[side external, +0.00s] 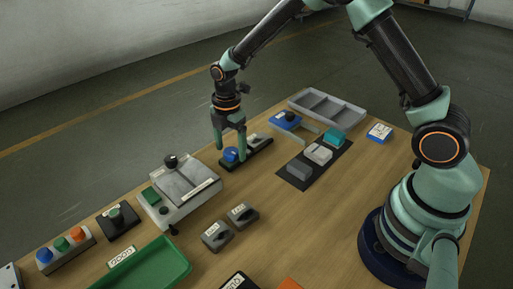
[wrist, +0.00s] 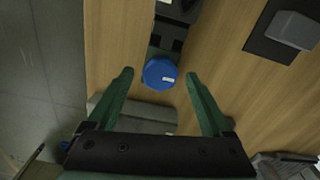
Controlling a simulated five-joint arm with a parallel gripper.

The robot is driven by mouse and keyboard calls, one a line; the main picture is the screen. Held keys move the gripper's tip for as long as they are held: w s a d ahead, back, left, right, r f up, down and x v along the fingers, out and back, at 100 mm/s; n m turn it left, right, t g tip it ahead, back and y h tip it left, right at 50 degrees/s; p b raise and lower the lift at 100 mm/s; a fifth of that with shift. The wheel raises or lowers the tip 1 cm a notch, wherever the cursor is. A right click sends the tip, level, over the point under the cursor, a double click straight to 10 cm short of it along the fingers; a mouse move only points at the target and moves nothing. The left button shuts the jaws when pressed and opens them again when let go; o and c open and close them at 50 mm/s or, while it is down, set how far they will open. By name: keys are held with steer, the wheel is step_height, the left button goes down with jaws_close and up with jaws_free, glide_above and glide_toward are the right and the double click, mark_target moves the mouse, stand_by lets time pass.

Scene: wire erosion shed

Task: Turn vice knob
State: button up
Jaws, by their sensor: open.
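The vice (side external: 262,154) is a dark, narrow block with a grey part on top, near the table's far edge in the side view. Its blue knob (side external: 231,154) is at the near-left end. In the wrist view the knob (wrist: 158,74) is a faceted blue disc with a small white mark. My gripper (side external: 231,147) points down at the knob. In the wrist view my gripper (wrist: 160,76) is open, with one green finger on each side of the knob and gaps between. Fingertip height against the knob is hard to tell.
A grey machine box (side external: 182,187) with a black knob stands left of the vice. A dark mat (side external: 295,186) with several blocks lies to the right, and a grey divided tray (side external: 328,108) behind it. A blue block with a black knob (side external: 287,119) sits close behind the vice.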

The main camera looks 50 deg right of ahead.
steer(key=shift+f, duration=0.1)
jaws_close()
